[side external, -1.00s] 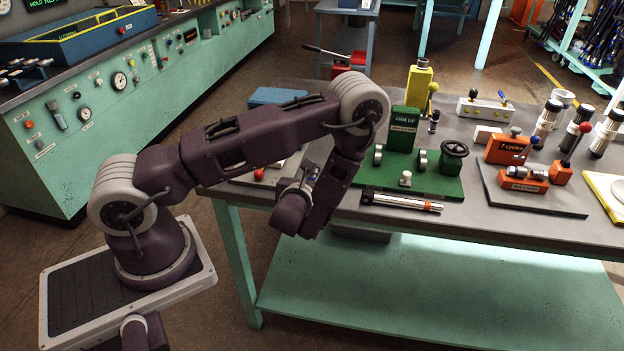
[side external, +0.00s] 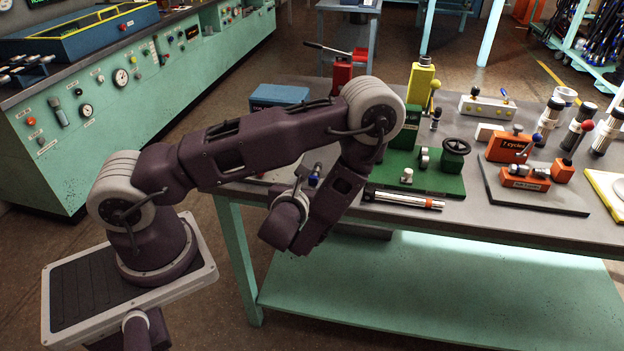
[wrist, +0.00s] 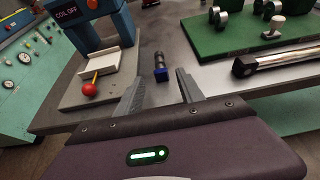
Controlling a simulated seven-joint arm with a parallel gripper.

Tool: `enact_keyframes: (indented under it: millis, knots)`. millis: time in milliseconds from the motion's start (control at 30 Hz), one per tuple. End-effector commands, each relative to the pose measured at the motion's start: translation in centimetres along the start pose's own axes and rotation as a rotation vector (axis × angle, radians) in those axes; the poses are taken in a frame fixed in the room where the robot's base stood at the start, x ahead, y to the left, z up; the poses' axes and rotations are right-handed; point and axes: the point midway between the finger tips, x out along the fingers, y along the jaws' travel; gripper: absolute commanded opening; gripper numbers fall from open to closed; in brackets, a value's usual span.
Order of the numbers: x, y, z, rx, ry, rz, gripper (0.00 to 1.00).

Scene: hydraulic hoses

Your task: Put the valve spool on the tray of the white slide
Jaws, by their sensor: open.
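The white slide (wrist: 104,62), a pale flat tray, sits to the left on a grey plate under a blue fixture marked "COIL OFF" (wrist: 92,22). In the side view my arm hides the slide.
A red ball-topped lever (wrist: 90,89) stands in front of the slide. A green fixture plate (side external: 440,183) and a silver cylinder with an orange band (side external: 405,199) lie to the right. An orange fixture (side external: 508,148) stands farther right. Bare bench surrounds the spool.

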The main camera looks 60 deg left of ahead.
Motion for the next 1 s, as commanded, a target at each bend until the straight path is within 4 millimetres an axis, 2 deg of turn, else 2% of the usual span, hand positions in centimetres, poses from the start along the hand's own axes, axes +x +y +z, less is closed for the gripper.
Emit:
enact_keyframes:
  millis: [67,133,167,267,300,367,400,500,533,567,600,667,700,800,933,1000]
  knots:
    - [-0.8,0.0,0.2,-0.005,-0.004,0.003,0.45]
    - [-1.4,0.7,2.0,-0.046,-0.033,0.045,0.45]
    - [-1.7,1.2,3.3,-0.08,-0.055,0.079,0.45]
    - [-3.8,5.0,9.1,-0.273,-0.141,0.271,0.45]
    - [-5.3,7.1,11.0,-0.377,-0.165,0.368,0.45]
    - [-8.0,10.2,12.9,-0.55,-0.18,0.514,0.45]
    - [-10.0,12.0,13.4,-0.677,-0.175,0.609,0.45]
    - [-15.4,14.9,12.8,-1.036,-0.098,0.822,0.45]
    - [-17.0,15.0,12.3,-1.153,-0.058,0.872,0.45]
    - [-18.6,14.9,11.7,-1.273,-0.01,0.916,0.45]
    - [-20.5,14.2,11.0,-1.435,0.066,0.961,0.45]
    - [-23.1,12.4,10.4,-1.673,0.199,0.997,0.45]
    - [-24.6,10.8,10.4,-1.818,0.294,0.997,0.45]
    - [-27.7,7.2,11.7,-2.111,0.521,0.949,0.45]
    - [-30.2,4.6,13.7,-2.316,0.716,0.865,0.47]
    - [-30.8,4.1,14.3,-2.356,0.761,0.841,0.61]
